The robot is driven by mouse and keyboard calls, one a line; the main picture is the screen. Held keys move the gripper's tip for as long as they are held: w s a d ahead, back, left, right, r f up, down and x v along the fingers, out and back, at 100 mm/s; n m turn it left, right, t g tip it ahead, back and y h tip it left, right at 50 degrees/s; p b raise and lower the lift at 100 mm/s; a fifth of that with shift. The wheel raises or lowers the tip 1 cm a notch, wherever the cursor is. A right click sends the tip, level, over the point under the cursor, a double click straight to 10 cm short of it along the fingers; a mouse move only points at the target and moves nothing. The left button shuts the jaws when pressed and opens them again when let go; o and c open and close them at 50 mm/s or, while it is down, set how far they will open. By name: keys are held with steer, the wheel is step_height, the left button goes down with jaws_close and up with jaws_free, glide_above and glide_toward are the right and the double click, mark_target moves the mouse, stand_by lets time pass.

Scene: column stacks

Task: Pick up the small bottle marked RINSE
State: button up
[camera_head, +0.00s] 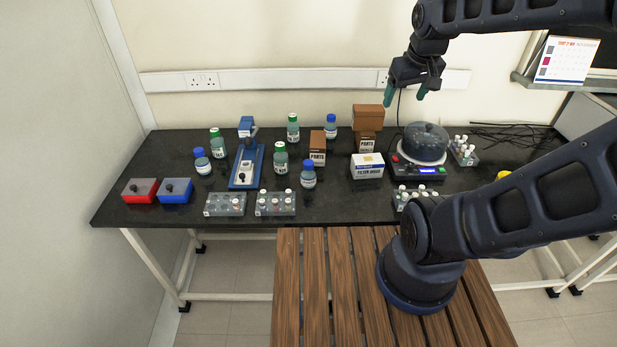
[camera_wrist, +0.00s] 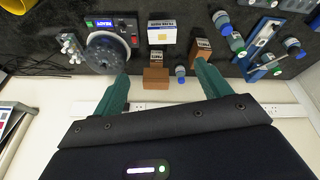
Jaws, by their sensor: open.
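Several small bottles stand upright on the black bench. Three have blue caps: one at the left (camera_head: 202,163), one at the front middle (camera_head: 308,177) and one at the back (camera_head: 331,127). Three have green caps: one at the left (camera_head: 217,142), one at the back (camera_head: 293,128) and one in the middle (camera_head: 281,159). Their labels are too small to read, so I cannot tell which says RINSE. My gripper (camera_head: 405,94) is open and empty, above the bench's back right. In the wrist view, a blue-capped bottle (camera_wrist: 180,72) shows between its fingers.
Brown boxes (camera_head: 367,118) and a white filter box (camera_head: 367,166) stand right of the bottles, beside a round-lidded device (camera_head: 424,143). A blue stand (camera_head: 247,165) is among the left bottles. Vial racks (camera_head: 276,203) and red and blue boxes (camera_head: 139,191) line the front.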

steer(key=w+a+f+n+g, duration=0.1)
steer(key=w+a+f+n, duration=0.3)
steer(key=w+a+n, duration=0.15)
steer(key=n+g, duration=0.3)
steer(key=n, duration=0.8)
glide_above(308, 163)
steer(key=shift+m, duration=0.25)
steer(key=f, duration=1.8)
steer(key=shift+w+a+f, duration=0.15)
steer(key=shift+w+f, duration=0.1)
steer(key=shift+w, duration=0.1)
steer(key=shift+a+f, duration=0.15)
steer(key=shift+f, duration=0.5)
step_height(308, 163, down, 3)
steer(key=shift+f, duration=0.2)
steer(key=shift+s+d+f, duration=0.1)
steer(key=shift+d+f, duration=0.1)
steer(key=shift+f, duration=1.45)
steer(key=shift+s+d+f, duration=0.1)
steer(key=shift+d+f, duration=0.05)
steer(key=shift+f, duration=1.45)
steer(key=c, duration=1.2)
